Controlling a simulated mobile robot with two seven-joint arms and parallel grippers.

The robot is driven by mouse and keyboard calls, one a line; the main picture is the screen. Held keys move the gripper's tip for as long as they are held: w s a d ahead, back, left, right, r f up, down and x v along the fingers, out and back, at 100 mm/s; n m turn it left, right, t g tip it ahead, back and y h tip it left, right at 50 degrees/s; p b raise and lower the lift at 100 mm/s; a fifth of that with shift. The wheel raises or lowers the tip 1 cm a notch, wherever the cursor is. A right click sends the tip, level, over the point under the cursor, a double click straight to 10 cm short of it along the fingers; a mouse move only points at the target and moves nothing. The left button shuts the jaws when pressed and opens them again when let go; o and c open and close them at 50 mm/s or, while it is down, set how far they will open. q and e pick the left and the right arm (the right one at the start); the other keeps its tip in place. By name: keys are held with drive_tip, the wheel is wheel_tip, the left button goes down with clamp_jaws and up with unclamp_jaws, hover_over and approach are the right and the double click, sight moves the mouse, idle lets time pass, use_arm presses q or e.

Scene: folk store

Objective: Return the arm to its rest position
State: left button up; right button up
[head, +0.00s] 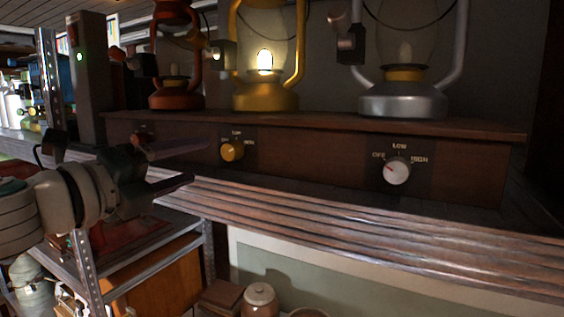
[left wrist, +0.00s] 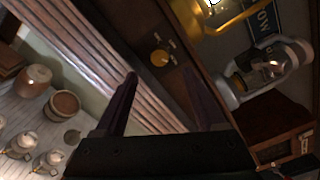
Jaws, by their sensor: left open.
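My left gripper (head: 198,162) comes in from the left in the head view. Its two dark fingers are apart, with nothing between them. The fingertips are just left of the yellow knob (head: 232,151) on the wooden lamp base and appear clear of it. In the left wrist view the open gripper (left wrist: 160,76) shows both fingers, with the yellow knob (left wrist: 160,57) beyond the gap between them. The yellow lantern (head: 265,85) above that knob is lit. My right gripper is in neither view.
A red lantern (head: 176,90) and a silver lantern (head: 403,95) stand beside the yellow one. A white knob (head: 397,171) sits at right, its red mark toward OFF. A ridged wooden shelf edge (head: 350,225) runs below. Jars, including a lidded one (head: 260,298), stand lower down.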

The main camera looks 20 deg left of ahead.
use_arm(q)
drive_tip(key=shift+w, duration=0.1)
drive_tip(key=s+d+f+n+g+y, duration=0.2)
drive_tip(key=s+f+n+g+y, duration=0.25)
drive_tip(key=s+f+n, duration=0.55)
drive_tip(key=s+d+f+n+g+h, duration=0.1)
drive_tip(key=s+d+f+n+g, duration=0.2)
drive_tip(key=s, duration=0.3)
drive_tip(key=s+d+f+n+g+h, duration=0.1)
drive_tip(key=s+d+f+n+g, duration=0.2)
drive_tip(key=s+n, duration=0.2)
drive_tip(key=s+d+f+n+g+h, duration=0.1)
drive_tip(key=s+d+f+n+g, duration=0.2)
drive_tip(key=s, duration=0.4)
drive_tip(key=shift+d+n+g, duration=0.45)
drive_tip(key=shift+d+n, duration=0.1)
drive_tip(key=shift+n, duration=0.55)
drive_tip(key=shift+f, duration=0.1)
